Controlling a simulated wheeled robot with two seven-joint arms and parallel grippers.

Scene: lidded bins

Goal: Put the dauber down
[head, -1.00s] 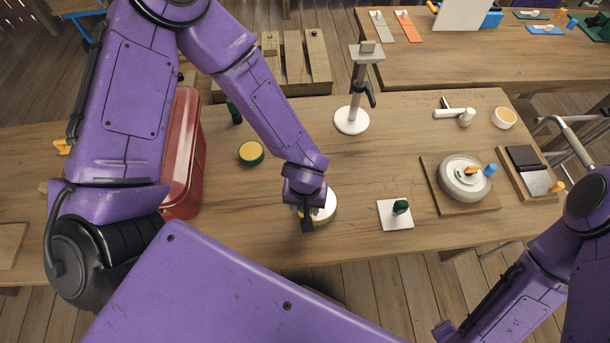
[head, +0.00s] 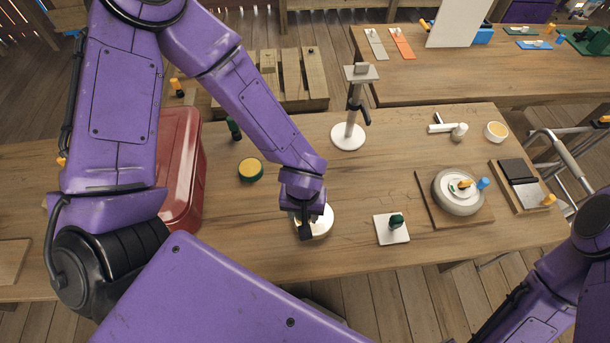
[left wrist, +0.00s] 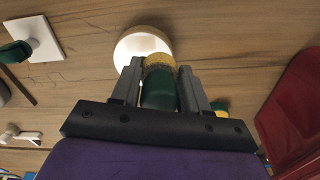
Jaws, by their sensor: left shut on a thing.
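My left gripper (head: 306,228) is shut on the dauber, which has a green body and a yellow tip (left wrist: 160,88) in the left wrist view. In the head view the gripper mostly hides the dauber. A round white dish (head: 320,222) lies on the table at the gripper; it also shows just past the dauber's tip in the left wrist view (left wrist: 136,42). I cannot tell whether the tip touches it. My right arm enters at the lower right, with its gripper out of the frame.
A green pad with a yellow top (head: 250,170) and a red box (head: 182,165) are to the left. A white tile (head: 391,229) with a green-handled item is to the right. A white-based stand (head: 348,138) is behind. Bare table (head: 365,180) lies between the dish and the turntable (head: 455,191).

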